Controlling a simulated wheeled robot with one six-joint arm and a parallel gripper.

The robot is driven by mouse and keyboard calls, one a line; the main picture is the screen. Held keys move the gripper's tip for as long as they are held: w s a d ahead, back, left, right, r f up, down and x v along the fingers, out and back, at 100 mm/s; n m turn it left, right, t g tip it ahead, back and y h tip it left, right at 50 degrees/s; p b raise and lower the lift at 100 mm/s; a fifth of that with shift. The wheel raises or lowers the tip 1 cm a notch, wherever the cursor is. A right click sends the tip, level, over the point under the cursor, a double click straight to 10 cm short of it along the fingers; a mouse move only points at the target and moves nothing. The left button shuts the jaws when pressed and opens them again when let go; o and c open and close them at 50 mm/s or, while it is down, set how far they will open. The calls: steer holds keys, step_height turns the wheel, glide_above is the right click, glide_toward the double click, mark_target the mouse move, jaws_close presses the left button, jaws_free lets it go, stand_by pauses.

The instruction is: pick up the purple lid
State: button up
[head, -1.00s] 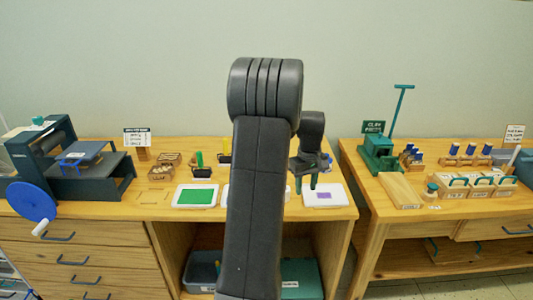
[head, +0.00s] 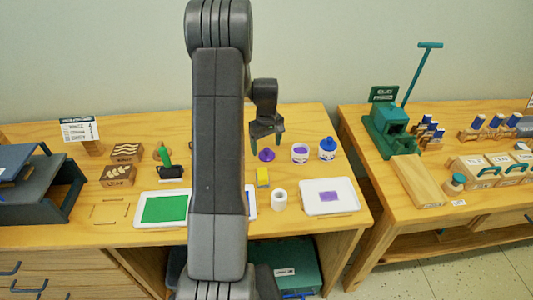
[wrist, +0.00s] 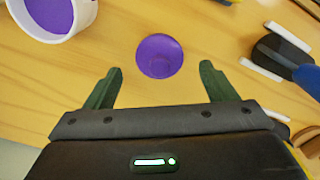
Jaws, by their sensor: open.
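The purple lid (head: 267,155) lies on the wooden table near its back, left of the purple paint jar. In the wrist view the purple lid (wrist: 159,56) shows as a round disc just beyond my fingertips, centred between them. My gripper (head: 266,139) is open and points down, close to the lid in the head view. Its two green fingers also show in the wrist view (wrist: 160,82), spread apart with nothing between them. The open jar of purple paint (head: 300,153) stands right of the lid, and its rim (wrist: 84,24) shows at the wrist view's upper left.
A blue-lidded jar (head: 327,148) stands farther right. Stamp blocks (head: 118,176) stand at left. Bare wood surrounds the lid.

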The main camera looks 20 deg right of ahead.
mark_target(267, 149)
steer(key=shift+s+f, duration=0.1)
steer(key=shift+f, duration=1.4)
steer(key=shift+c, duration=0.5)
steer(key=c, duration=0.9)
steer(key=shift+c, duration=0.2)
steer(key=shift+r, duration=0.15)
